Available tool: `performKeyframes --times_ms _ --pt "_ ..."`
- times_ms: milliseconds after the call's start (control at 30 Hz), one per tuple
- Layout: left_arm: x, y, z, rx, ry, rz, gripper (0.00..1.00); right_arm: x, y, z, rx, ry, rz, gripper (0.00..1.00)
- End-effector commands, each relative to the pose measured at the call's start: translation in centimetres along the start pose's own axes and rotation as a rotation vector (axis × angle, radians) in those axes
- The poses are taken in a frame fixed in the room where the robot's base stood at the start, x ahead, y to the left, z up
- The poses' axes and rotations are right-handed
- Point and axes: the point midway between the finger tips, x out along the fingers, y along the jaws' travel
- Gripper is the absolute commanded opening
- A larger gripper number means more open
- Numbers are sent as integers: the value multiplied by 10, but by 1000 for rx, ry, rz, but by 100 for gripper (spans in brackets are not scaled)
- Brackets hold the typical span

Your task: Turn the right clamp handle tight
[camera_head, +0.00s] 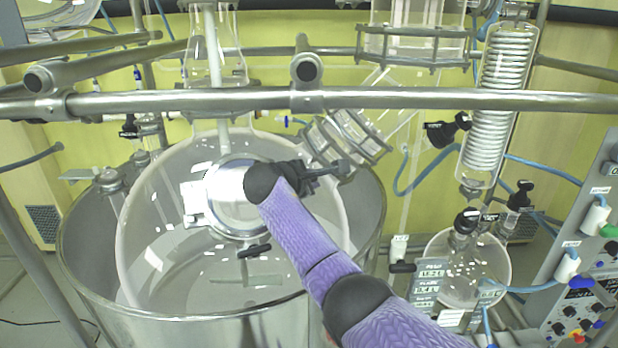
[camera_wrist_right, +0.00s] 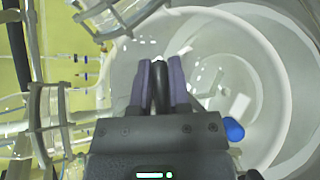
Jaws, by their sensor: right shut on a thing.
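My right gripper (camera_head: 318,178) reaches in over the big glass vessel (camera_head: 140,255), from a purple-sleeved arm that enters at the lower right. In the right wrist view, its two purple fingers (camera_wrist_right: 162,82) are closed around a black handle (camera_wrist_right: 161,90), the right clamp handle. The handle stands between the fingers, its lower end hidden by the gripper body. In the head view the gripper covers most of this clamp. Another black clamp handle (camera_head: 254,250) sits at the front of the round lid (camera_head: 232,198). My left gripper does not show.
A metal rail (camera_head: 450,98) crosses above the vessel. An angled glass neck with a flange (camera_head: 345,137) is close behind my gripper. A coil condenser (camera_head: 497,100) and a round flask (camera_head: 490,265) stand at the right, beside a control panel (camera_head: 585,300).

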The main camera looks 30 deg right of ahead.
Motion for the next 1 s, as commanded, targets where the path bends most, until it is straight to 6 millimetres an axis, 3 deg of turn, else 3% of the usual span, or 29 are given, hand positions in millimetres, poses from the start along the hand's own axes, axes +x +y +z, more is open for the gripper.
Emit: performKeyframes --times_ms 300,867,900,1000 --pt "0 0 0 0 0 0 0 0 -1 0 93 0 -76 0" --pt "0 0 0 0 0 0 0 0 -2 0 113 1 -93 0" --pt "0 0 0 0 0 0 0 0 -2 0 113 1 -93 26" --pt "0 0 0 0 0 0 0 0 -2 0 113 1 -93 47"
